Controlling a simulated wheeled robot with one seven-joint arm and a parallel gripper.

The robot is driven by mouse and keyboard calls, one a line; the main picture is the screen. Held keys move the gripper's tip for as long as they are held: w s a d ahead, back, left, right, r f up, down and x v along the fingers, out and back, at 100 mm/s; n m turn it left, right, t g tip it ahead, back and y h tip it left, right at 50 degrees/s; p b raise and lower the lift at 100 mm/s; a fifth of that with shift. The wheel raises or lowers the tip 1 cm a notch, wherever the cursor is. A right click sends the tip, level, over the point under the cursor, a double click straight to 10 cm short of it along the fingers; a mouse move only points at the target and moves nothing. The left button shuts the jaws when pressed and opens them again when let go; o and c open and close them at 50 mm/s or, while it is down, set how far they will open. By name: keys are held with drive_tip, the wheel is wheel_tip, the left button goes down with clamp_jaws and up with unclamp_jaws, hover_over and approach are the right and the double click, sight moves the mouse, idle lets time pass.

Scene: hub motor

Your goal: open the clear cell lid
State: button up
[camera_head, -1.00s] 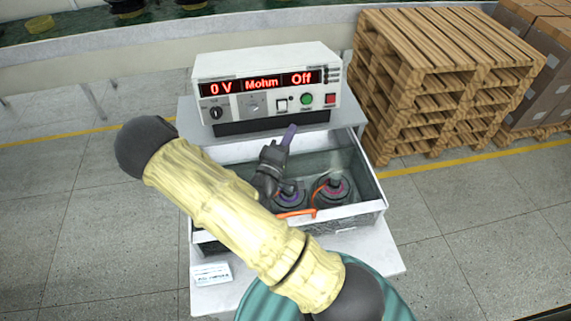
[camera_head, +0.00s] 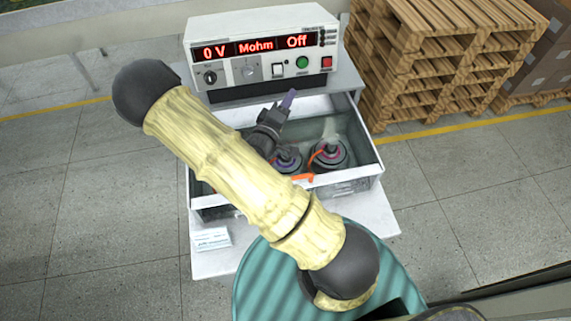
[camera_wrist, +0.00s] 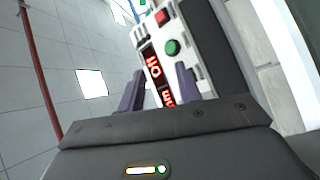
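The clear cell (camera_head: 371,177) is a white-rimmed, see-through box on the bench below the tester. Two dark hub motors show inside, one with a purple centre (camera_head: 286,160) and one with a pink centre (camera_head: 330,153). An orange handle-like part (camera_head: 303,178) is at the front side, partly behind my arm. The lid is hard to tell from the clear walls. My gripper (camera_head: 289,98) is over the back part of the cell, its fingers pointing up towards the tester. In the wrist view its two fingers (camera_wrist: 159,88) stand apart with nothing between them.
The white tester (camera_head: 262,47) stands behind the cell, reading 0 V, Mohm and Off; it also shows beyond my fingers in the wrist view (camera_wrist: 186,40). A small label card (camera_head: 210,238) is at the bench's front left. Wooden pallets (camera_head: 440,60) are at the right.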

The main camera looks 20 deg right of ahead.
drive_tip(key=a+f+m+g+y, duration=0.4)
drive_tip(key=a+y, duration=0.1)
drive_tip(key=y, duration=0.3)
drive_tip(key=s+a+r+g+y, duration=0.3)
drive_tip(key=s+a+r+y, duration=0.25)
drive_tip(key=s, duration=0.25)
drive_tip(key=s+d+r+n+g, duration=0.2)
drive_tip(key=s+d+n+g, duration=0.1)
drive_tip(key=s+d+g, duration=0.15)
drive_tip(key=d+n+g+y, duration=0.1)
drive_tip(key=d+n+y, duration=0.4)
drive_tip(key=n, duration=0.6)
drive_tip(key=shift+w+d+n+g+p, duration=0.3)
drive_tip(key=shift+d+g+p, duration=0.05)
drive_tip(key=shift+d, duration=0.7)
drive_tip(key=shift+f, duration=0.15)
